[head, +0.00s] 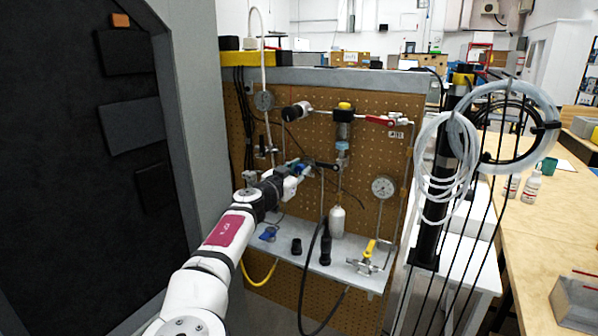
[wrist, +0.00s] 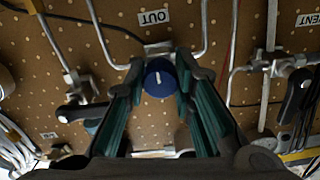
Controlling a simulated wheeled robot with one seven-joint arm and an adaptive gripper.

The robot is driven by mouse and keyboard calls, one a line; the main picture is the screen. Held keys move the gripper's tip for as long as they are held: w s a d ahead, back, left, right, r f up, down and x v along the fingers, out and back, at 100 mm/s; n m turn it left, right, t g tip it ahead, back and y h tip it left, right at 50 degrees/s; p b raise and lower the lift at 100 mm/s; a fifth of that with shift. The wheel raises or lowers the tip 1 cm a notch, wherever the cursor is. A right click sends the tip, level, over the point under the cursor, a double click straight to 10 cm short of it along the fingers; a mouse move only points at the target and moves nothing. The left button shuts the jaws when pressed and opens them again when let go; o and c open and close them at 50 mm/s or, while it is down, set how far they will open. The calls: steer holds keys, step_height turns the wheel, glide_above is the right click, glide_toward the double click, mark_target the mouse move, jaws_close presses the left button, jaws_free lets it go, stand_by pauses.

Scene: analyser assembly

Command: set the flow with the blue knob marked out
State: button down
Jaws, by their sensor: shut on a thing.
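The blue knob (wrist: 159,78) is on the pegboard in the wrist view, just below a white label reading OUT (wrist: 154,17).
A pegboard (head: 285,220) carries metal tubing, gauges (head: 383,187) and a red-handled valve (head: 380,120). In the wrist view, black-handled valves flank my gripper, one at left (wrist: 80,113) and one at right (wrist: 294,95). A shelf (head: 277,236) holds fittings below.

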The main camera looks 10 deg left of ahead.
steer(key=n+b, duration=0.2)
steer(key=n, duration=0.3)
steer(key=shift+b, duration=0.35)
steer(key=n, duration=0.7)
steer(key=n+p, duration=0.1)
steer(key=n, duration=0.5)
steer(key=shift+a, duration=0.1)
steer(key=n+p, duration=0.1)
steer(key=n, duration=0.3)
steer(key=shift+p, duration=0.4)
steer(key=shift+n+p, duration=0.4)
steer(key=shift+n, duration=0.9)
steer(key=shift+f, duration=0.1)
steer(key=c, duration=1.3)
jaws_free()
